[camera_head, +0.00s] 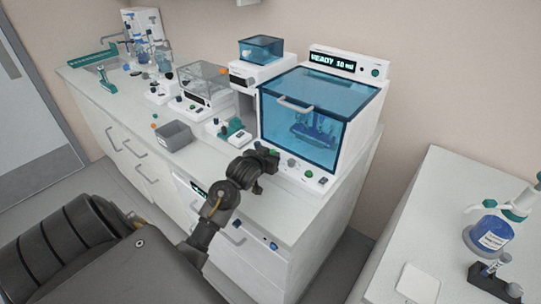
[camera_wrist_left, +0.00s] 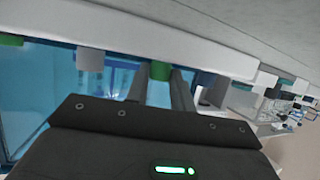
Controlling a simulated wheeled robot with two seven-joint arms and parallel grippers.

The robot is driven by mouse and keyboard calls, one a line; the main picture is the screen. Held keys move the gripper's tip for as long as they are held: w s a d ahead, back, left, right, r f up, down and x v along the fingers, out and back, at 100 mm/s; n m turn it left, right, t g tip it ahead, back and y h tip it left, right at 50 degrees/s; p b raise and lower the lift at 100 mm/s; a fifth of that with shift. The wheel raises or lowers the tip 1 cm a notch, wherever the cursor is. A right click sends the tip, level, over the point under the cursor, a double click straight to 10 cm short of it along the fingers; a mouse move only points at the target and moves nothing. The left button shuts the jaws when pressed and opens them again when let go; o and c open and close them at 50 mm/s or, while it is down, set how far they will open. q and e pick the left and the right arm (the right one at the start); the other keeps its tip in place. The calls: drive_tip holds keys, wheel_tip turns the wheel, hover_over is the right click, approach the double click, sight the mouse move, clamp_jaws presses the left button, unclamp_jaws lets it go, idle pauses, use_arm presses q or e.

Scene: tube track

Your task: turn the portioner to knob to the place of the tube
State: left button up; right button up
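The portioner is the large white machine with a blue clear door (camera_head: 305,115) at the back right of the counter in the head view. Its display (camera_head: 333,62) reads "READY 10 ml". Tubes in a blue rack (camera_head: 318,128) show dimly behind the door. My left gripper (camera_head: 268,156) is at the left end of its lower front panel. In the left wrist view the two fingers (camera_wrist_left: 160,82) stand on either side of a green knob (camera_wrist_left: 160,70) and appear closed on it. The knob's pointer is hidden. My right gripper is not in view.
A grey knob (camera_wrist_left: 90,60) and another green knob (camera_wrist_left: 11,40) sit beside the held one on the panel. Smaller devices and a grey bin (camera_head: 174,136) stand to the left. A separate table (camera_head: 440,225) with a bottle is at right.

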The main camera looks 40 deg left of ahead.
use_arm(q)
drive_tip(key=shift+c, duration=0.9)
idle(0.5)
drive_tip(key=o, duration=1)
drive_tip(key=shift+s, duration=0.1)
drive_tip(key=v, duration=1)
drive_tip(key=shift+s+d+r, duration=0.1)
drive_tip(key=shift+s, duration=0.2)
